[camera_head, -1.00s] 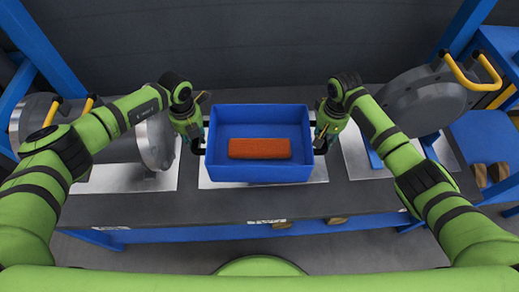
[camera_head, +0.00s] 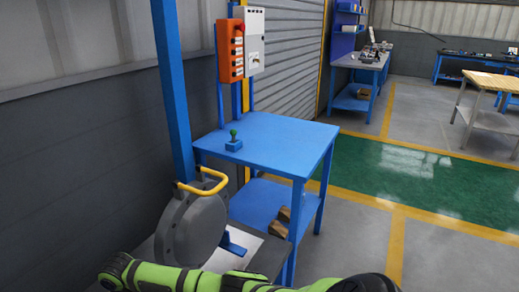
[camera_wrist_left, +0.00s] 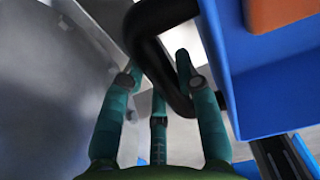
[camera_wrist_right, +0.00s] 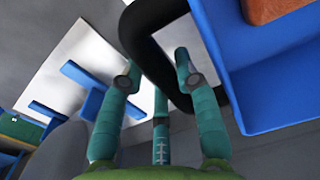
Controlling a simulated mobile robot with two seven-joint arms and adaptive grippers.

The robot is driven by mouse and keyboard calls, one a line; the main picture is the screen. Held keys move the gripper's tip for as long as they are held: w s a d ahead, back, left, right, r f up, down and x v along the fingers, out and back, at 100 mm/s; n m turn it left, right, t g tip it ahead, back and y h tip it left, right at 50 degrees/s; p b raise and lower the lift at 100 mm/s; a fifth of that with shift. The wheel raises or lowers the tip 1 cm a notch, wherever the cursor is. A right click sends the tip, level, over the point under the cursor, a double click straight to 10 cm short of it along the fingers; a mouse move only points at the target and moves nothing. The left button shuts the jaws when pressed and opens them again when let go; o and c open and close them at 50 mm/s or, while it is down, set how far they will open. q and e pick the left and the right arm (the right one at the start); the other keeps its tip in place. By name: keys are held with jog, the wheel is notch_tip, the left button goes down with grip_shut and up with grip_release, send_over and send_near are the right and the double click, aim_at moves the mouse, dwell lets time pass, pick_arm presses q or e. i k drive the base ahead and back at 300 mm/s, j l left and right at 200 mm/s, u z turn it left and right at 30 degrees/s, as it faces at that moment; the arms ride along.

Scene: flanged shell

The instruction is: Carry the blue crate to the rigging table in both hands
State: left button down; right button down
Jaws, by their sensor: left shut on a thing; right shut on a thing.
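The blue crate shows at the right of the left wrist view (camera_wrist_left: 262,92) and of the right wrist view (camera_wrist_right: 275,85). An orange block (camera_wrist_left: 278,12) lies inside it. My left gripper (camera_wrist_left: 158,72) is shut on the crate's black bar handle (camera_wrist_left: 160,75). My right gripper (camera_wrist_right: 157,72) is shut on the opposite black handle (camera_wrist_right: 150,60). The head view is turned away, so the crate and both grippers are outside it. A blue table (camera_head: 270,140) stands there, possibly the rigging table, with a green-knobbed blue block (camera_head: 234,144) on top.
A grey flanged disc (camera_head: 192,232) with a yellow handle stands before the blue table. Blue posts and an orange control box (camera_head: 230,50) rise behind it. Brown blocks (camera_head: 280,222) lie on its lower shelf. Green and grey floor to the right is open. My right arm crosses the bottom.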

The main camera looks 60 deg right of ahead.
aim_at(287, 138)
jog(key=l+z, duration=0.1)
jog(key=z, duration=3.35)
jog(key=i+z, duration=0.1)
jog(key=i, duration=3.2)
